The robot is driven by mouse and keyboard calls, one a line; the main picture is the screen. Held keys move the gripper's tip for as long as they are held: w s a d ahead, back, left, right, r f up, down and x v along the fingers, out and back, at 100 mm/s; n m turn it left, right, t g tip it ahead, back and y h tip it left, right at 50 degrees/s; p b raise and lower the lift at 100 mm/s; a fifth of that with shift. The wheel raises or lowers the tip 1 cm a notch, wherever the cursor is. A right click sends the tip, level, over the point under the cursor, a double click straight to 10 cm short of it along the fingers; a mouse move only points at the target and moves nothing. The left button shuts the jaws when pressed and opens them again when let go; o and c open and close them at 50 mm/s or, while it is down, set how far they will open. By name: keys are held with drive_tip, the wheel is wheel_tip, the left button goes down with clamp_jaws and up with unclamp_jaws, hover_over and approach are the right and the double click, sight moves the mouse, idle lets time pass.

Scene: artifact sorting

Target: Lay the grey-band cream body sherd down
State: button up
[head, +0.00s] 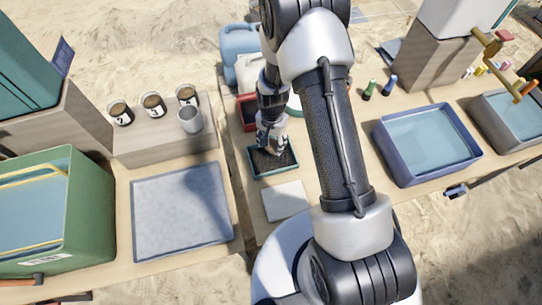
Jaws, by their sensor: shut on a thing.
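My gripper (270,150) points down over a small dark-filled green tray (252,172) near the middle of the view. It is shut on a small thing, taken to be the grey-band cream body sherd. The sherd cannot be made out between the fingers at this size. The fingertips are low, at or just above the dark fill; I cannot tell whether they touch it.
A white square plate (285,201) lies just in front of the tray. A grey-blue mat (180,212) is to the left, with several cups behind it, including a grey one (190,120). A blue water basin (427,143) stands right. A green crate (92,205) is far left.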

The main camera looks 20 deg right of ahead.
sight(271, 158)
wheel_tip(271, 158, down, 9)
drive_tip(key=shift+r+b, duration=0.2)
drive_tip(key=shift+b, duration=0.85)
drive_tip(key=shift+f, duration=0.2)
drive_tip(key=o, duration=1)
drive_tip(key=shift+r, duration=0.1)
